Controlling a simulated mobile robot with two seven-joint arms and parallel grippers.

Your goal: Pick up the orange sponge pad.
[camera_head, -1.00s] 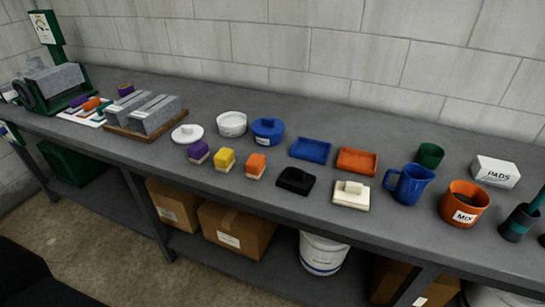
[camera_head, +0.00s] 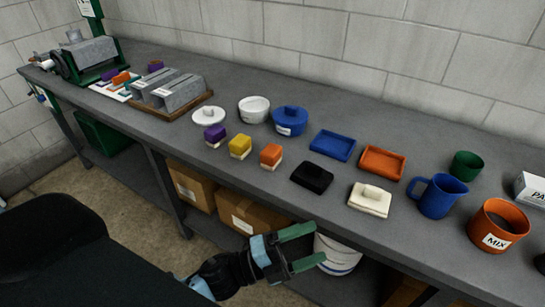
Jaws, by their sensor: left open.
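The orange sponge pad (camera_head: 271,156) is a small block with an orange top and a pale base. It sits on the grey bench near the front edge, right of a yellow sponge pad (camera_head: 240,146) and a purple one (camera_head: 215,135). My left gripper (camera_head: 308,246) is open and empty, with green fingers. In the picture it is below the orange pad, in front of the bench and apart from it. My right gripper is not in view.
A black lidded piece (camera_head: 312,177) and a white one (camera_head: 370,199) lie to the right of the orange pad. Behind are a blue pot (camera_head: 290,121), a blue tray (camera_head: 332,146) and an orange tray (camera_head: 381,163). A blue jug (camera_head: 440,196) stands farther right. The bench's front edge (camera_head: 255,190) lies between gripper and pads.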

